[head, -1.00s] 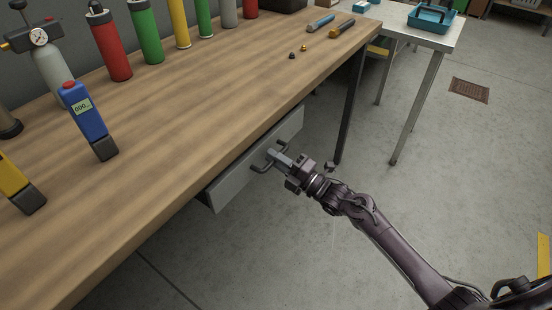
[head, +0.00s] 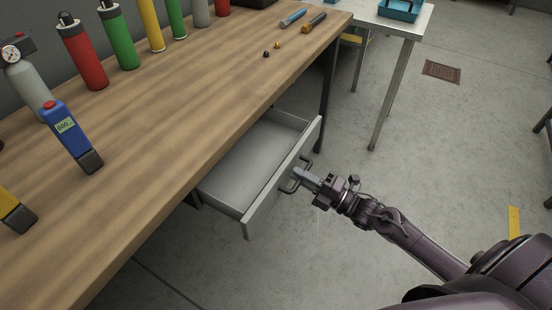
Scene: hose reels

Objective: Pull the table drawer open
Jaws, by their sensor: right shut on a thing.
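The grey table drawer (head: 255,212) sticks out from under the front edge of the wooden table (head: 150,130). It is partly open, and the part of its inside that shows looks empty. A dark bar handle (head: 288,187) is on its front panel. My right gripper (head: 298,175) is shut on the handle, reaching in from the lower right. The fingers hide part of the handle. My left gripper is not in view.
A blue meter (head: 68,132), a yellow device (head: 12,212) and several coloured cylinders, one red (head: 85,58), stand on the table. A second table (head: 410,25) is at the back right. The floor (head: 440,150) right of the drawer is clear.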

